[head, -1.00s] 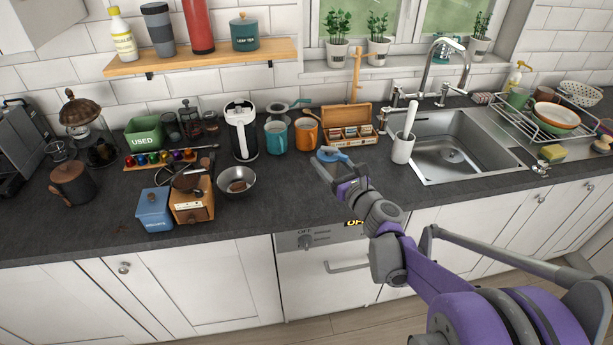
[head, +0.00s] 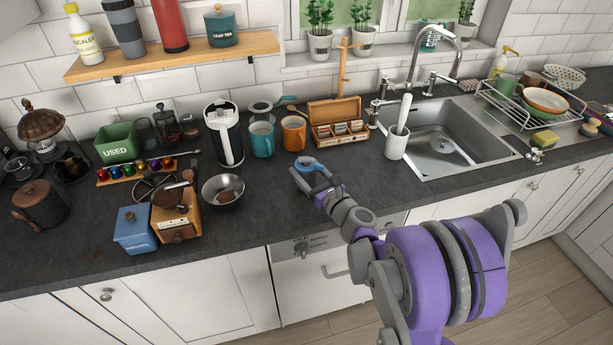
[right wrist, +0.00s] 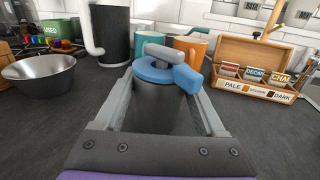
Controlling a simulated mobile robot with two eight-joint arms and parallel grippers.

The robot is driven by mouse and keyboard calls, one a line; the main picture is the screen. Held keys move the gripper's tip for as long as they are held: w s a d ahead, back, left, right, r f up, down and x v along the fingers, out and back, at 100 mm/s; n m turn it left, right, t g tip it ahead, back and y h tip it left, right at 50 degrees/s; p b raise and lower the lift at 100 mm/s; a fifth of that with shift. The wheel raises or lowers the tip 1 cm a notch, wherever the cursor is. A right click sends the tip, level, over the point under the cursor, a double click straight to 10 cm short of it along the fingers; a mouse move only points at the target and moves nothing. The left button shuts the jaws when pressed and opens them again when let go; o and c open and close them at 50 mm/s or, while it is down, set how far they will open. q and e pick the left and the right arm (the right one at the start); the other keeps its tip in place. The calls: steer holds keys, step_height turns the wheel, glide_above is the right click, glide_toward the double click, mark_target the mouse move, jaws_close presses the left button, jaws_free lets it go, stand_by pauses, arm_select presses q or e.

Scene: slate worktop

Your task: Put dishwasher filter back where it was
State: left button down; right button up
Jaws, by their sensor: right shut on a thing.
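My right gripper (head: 306,172) is shut on the dishwasher filter, over the worktop in front of the orange mug. The filter is a dark grey cylinder with a blue ring and a grey handle on top; its blue top (head: 308,163) shows in the head view. In the right wrist view the filter (right wrist: 165,100) stands upright between the two fingers. I cannot tell whether its base touches the worktop. The dishwasher (head: 303,249) sits under the counter edge, with its front closed and its inside hidden. My left gripper is not in view.
A teal mug (head: 262,139), an orange mug (head: 294,133) and an open tea box (head: 338,131) stand behind the gripper. A steel bowl (head: 223,190) is to its left. A white utensil pot (head: 397,143) and the sink (head: 445,150) are right.

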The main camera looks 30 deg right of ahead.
steer(key=shift+f, duration=0.8)
steer(key=shift+f, duration=0.25)
steer(key=o, duration=1.4)
steer(key=shift+r, duration=0.1)
